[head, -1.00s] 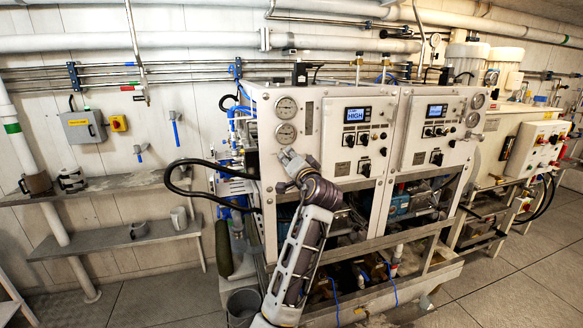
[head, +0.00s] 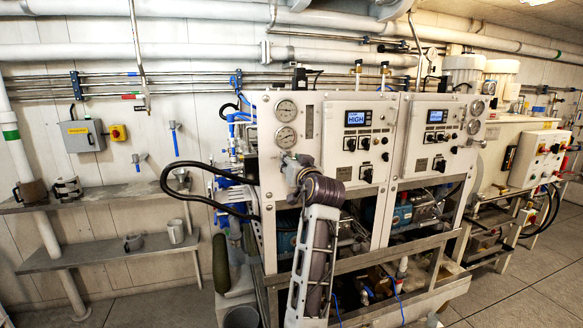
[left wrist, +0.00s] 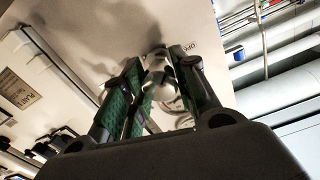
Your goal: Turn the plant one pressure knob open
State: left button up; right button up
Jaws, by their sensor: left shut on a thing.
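Two pale watermaker cabinets stand side by side. The left one (head: 337,108) has two round gauges, a display reading HIGH and small black knobs on its front. My left gripper (head: 290,160) is at this cabinet's left front, just below the lower gauge (head: 286,138). In the left wrist view its two green-padded fingers (left wrist: 160,85) are shut on a silver knob (left wrist: 158,72) on the pale panel. Part of a printed label (left wrist: 189,48) shows beside the knob. The head view hides the knob behind the gripper. My right gripper is not in view.
A black hose (head: 185,192) loops out left of the cabinet. Wall shelves (head: 110,190) with mugs stand at the left. A metal frame rail (head: 345,268) runs low in front of the cabinets. The floor at the right (head: 530,290) is clear.

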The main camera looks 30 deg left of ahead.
pick_arm(q)
jog(key=shift+f, duration=0.4)
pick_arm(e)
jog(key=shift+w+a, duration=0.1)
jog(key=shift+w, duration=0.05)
pick_arm(q)
jog(key=o, duration=1)
jog(key=shift+r, duration=0.15)
jog(key=shift+o, duration=0.2)
jog(key=shift+r, duration=0.1)
jog(key=shift+r, duration=0.15)
jog(key=shift+r, duration=4.8)
notch_tip(320, 180, up, 21)
jog(key=p, duration=2.1)
jog(key=shift+r, duration=0.15)
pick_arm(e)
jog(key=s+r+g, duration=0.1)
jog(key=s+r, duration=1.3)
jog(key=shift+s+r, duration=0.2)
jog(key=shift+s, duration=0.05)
pick_arm(q)
jog(key=shift+r+p, duration=0.45)
jog(key=shift+p, duration=0.1)
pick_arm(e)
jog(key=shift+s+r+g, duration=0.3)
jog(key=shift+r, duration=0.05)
